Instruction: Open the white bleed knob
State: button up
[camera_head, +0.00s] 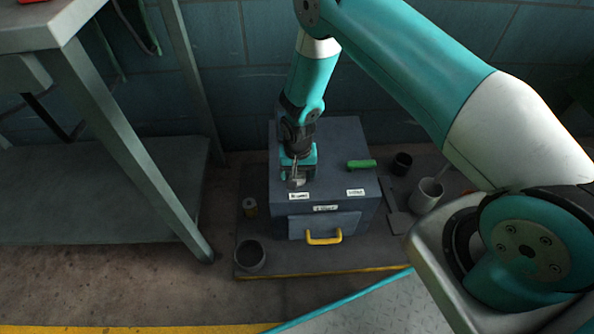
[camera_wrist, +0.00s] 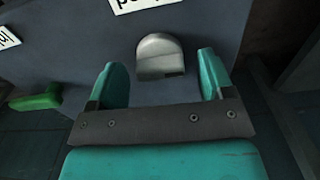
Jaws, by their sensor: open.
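The white bleed knob (camera_wrist: 160,56) is a pale, rounded piece on the dark grey box. In the wrist view it stands between and a little beyond my two teal fingers, with a clear gap on both sides. My gripper (camera_wrist: 160,68) is open and empty. In the head view my gripper (camera_head: 297,179) hangs over the front left part of the box top (camera_head: 335,140). There a pale piece, seemingly the knob (camera_head: 295,184), shows just below the fingers, partly hidden. Contact between fingers and knob is not visible.
A green handle (camera_head: 361,165) sits on the box's right side, near white labels (camera_head: 355,192). A yellow handle (camera_head: 324,238) is on the box front. Cups (camera_head: 250,256) and a mug (camera_head: 427,195) stand around the box. A bench leg (camera_head: 140,165) is at left.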

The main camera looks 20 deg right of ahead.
notch_tip(320, 180, up, 17)
jog(key=p, duration=0.5)
jog(key=shift+r, duration=0.2)
notch_tip(320, 180, up, 12)
jog(key=r+n+y, duration=0.1)
jog(key=n+y, duration=0.1)
jog(key=n, duration=0.1)
send_over(297, 173)
jog(key=s+a, duration=0.3)
jog(key=s+a+r+n+y, duration=0.1)
jog(key=s+r+n, duration=0.3)
jog(key=s+r, duration=0.55)
jog(key=s+a+r+n+y, duration=0.1)
jog(key=s+r+n, duration=0.3)
jog(key=s+r, duration=0.55)
notch_tip(297, 173, up, 26)
jog(key=s+p, duration=0.2)
jog(key=p, duration=2.7)
jog(key=shift+s+d+r, duration=0.2)
jog(key=shift+s+r, duration=0.05)
jog(key=shift+s, duration=0.05)
